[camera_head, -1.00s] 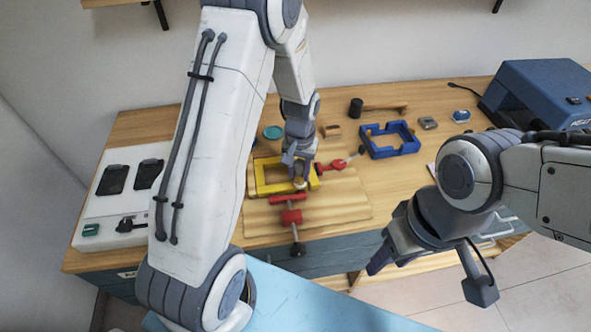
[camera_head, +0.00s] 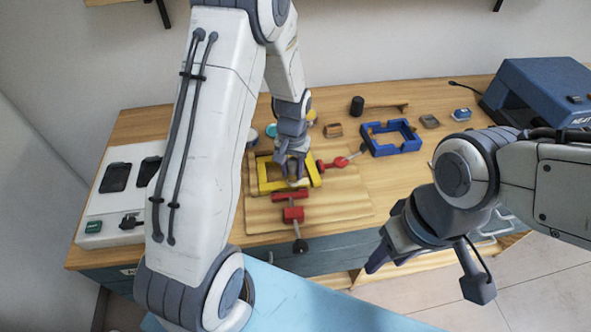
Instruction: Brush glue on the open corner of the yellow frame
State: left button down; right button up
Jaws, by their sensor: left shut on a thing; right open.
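The yellow frame (camera_head: 263,177) lies on a wooden board (camera_head: 346,206) on the workbench. My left gripper (camera_head: 296,174) is over the frame's front right part, pointing down. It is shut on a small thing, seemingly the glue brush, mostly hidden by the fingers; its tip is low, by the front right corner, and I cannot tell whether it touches. The gripper and arm hide part of the frame. A red clamp (camera_head: 293,213) stands at the front of the corner, another red clamp (camera_head: 338,163) at its right. My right gripper (camera_head: 424,262) is open and empty, in front of the bench.
A blue frame (camera_head: 390,139) lies to the right, with a mallet (camera_head: 378,107) behind it. A teal round thing (camera_head: 271,130) and a small wooden block (camera_head: 333,130) lie behind the yellow frame. A blue machine (camera_head: 538,95) stands at far right, a white panel (camera_head: 104,205) at left.

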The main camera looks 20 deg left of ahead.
aim_at(291, 160)
pick_arm(q)
jog(key=r, duration=0.1)
jog(key=r+p, duration=0.1)
jog(key=shift+a+r, duration=0.2)
jog(key=shift+r, duration=0.1)
jog(key=shift+s+d+r+p, duration=0.1)
jog(key=shift+s+r+p, duration=0.05)
jog(key=shift+r+p, duration=0.65)
notch_tip(291, 160, up, 4)
jog(key=p, duration=0.3)
jog(key=shift+p, duration=0.4)
jog(key=shift+f, duration=0.15)
